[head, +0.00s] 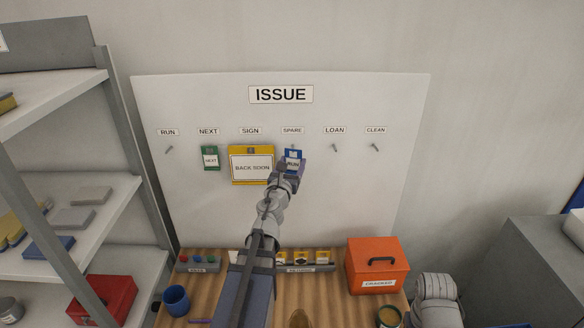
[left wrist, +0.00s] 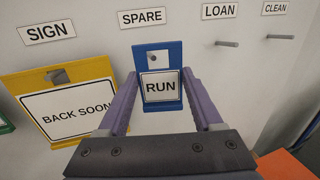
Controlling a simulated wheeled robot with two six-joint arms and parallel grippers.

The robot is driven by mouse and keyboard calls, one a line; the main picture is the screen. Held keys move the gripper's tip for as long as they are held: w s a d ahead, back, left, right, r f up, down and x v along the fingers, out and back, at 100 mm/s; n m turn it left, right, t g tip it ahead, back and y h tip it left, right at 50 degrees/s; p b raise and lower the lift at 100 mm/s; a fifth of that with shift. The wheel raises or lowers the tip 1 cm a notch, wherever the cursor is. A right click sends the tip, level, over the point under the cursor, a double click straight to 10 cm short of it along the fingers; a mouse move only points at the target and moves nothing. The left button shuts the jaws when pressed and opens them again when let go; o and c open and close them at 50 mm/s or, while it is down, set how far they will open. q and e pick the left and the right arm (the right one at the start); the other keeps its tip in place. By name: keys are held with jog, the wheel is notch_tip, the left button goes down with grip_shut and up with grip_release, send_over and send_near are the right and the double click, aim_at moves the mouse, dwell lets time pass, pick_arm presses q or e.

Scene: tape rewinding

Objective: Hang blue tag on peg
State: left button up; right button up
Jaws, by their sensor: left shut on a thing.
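The blue tag (head: 293,154), marked RUN, is at the board under the SPARE label. It also shows in the left wrist view (left wrist: 173,58), upright. A small grey peg end (left wrist: 153,58) shows at the tag's upper hole; I cannot tell whether the tag's weight rests on it. My left gripper (head: 291,168) is shut on the blue tag, its fingers at the tag's two sides. The peg under the RUN label (head: 169,149) is bare. My right gripper is not in view.
A green NEXT tag (head: 210,158) and a yellow BACK SOON sign (head: 251,165) hang left of the blue tag. The LOAN peg (head: 334,148) and CLEAN peg (head: 376,148) are bare. An orange box (head: 377,266) stands on the wooden table below.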

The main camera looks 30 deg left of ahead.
pick_arm(q)
jog(key=shift+w+a+f, duration=0.1)
jog(key=shift+w+a, duration=0.45)
jog(key=shift+w, duration=0.35)
jog(key=shift+w+a+f, duration=0.1)
jog(key=shift+w+a, duration=0.4)
jog(key=shift+w, duration=0.35)
jog(key=shift+w+a+f+b, duration=0.35)
jog(key=shift+w+f+b, duration=0.15)
jog(key=shift+b, duration=0.15)
jog(key=shift+r, duration=0.1)
jog(key=o, duration=1.4)
jog(key=shift+c, duration=0.2)
jog(key=v, duration=0.8)
jog(key=shift+w+d, duration=0.1)
jog(key=shift+w, duration=0.05)
